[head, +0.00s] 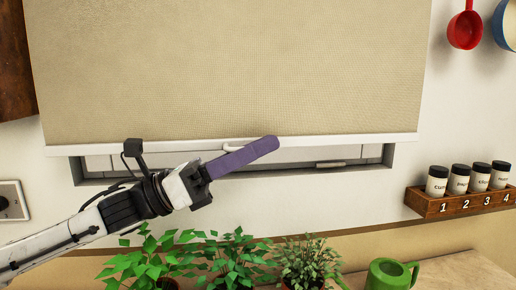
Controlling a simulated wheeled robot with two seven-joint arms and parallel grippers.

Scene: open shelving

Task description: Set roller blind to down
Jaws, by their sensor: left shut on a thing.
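The beige roller blind (240,70) hangs over the window and covers most of it. Its white bottom bar (340,141) sits a little above the lower window frame, with a strip of window showing below. A small white handle (232,149) on the bar shows beside the purple fingers of my left gripper (268,146). My left gripper comes in from the lower left and is shut on the handle; the fingers partly hide it. My right gripper is not in view.
Several potted plants (235,260) and a green mug (391,275) stand below the window. A wooden rack (460,203) with spice jars is on the right wall. A red pan (465,30) hangs at upper right, and a wall socket (12,200) is at left.

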